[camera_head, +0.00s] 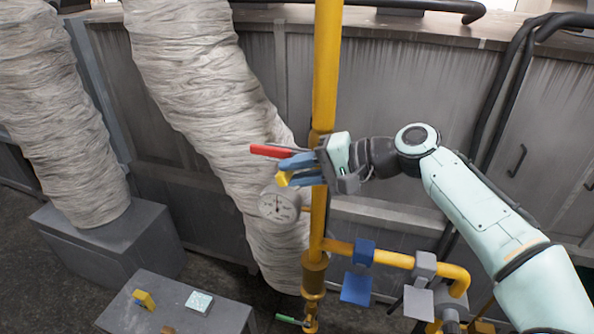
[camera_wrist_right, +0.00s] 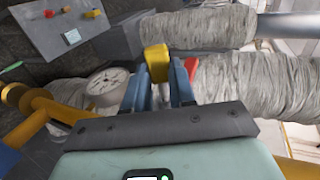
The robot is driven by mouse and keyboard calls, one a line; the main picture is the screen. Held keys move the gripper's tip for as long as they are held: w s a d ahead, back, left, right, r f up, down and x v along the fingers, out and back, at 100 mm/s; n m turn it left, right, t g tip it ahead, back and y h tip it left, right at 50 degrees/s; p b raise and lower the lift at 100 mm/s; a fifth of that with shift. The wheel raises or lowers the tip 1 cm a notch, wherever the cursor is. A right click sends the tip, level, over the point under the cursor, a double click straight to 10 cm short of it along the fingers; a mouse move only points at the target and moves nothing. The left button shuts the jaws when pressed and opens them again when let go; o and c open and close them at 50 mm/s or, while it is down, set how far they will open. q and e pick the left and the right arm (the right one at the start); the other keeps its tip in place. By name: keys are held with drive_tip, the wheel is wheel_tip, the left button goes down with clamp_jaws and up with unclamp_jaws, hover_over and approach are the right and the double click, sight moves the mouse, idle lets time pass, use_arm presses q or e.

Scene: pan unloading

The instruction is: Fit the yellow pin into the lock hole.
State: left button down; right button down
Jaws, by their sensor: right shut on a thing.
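My right gripper (camera_head: 290,172) is beside the vertical yellow pipe, at the height of a red handle. Its blue fingers are shut on the yellow pin (camera_head: 283,179), whose end shows at the fingertips. In the right wrist view the yellow pin (camera_wrist_right: 157,62) sits between the two blue fingertips (camera_wrist_right: 158,80). The red handle (camera_head: 271,151) lies just above the fingers in the head view, and it shows behind the right-hand finger in the right wrist view (camera_wrist_right: 191,68). I cannot make out the lock hole. My left gripper is not in view.
A round gauge (camera_head: 279,204) is just below the gripper. The yellow pipe (camera_head: 326,70) rises behind it, near a wrapped duct (camera_head: 200,90). A grey box (camera_head: 180,318) at lower left carries small parts. Blue (camera_head: 356,288) and grey plates (camera_head: 418,303) hang on the lower pipe.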

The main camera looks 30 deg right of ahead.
drive_tip(key=shift+w+d, duration=0.2)
drive_tip(key=c, duration=0.9)
unclamp_jaws()
drive_tip(key=shift+o, duration=0.2)
drive_tip(key=shift+s, duration=0.1)
drive_tip(key=v, duration=1.3)
drive_tip(key=shift+s, duration=0.2)
drive_tip(key=shift+r, duration=0.1)
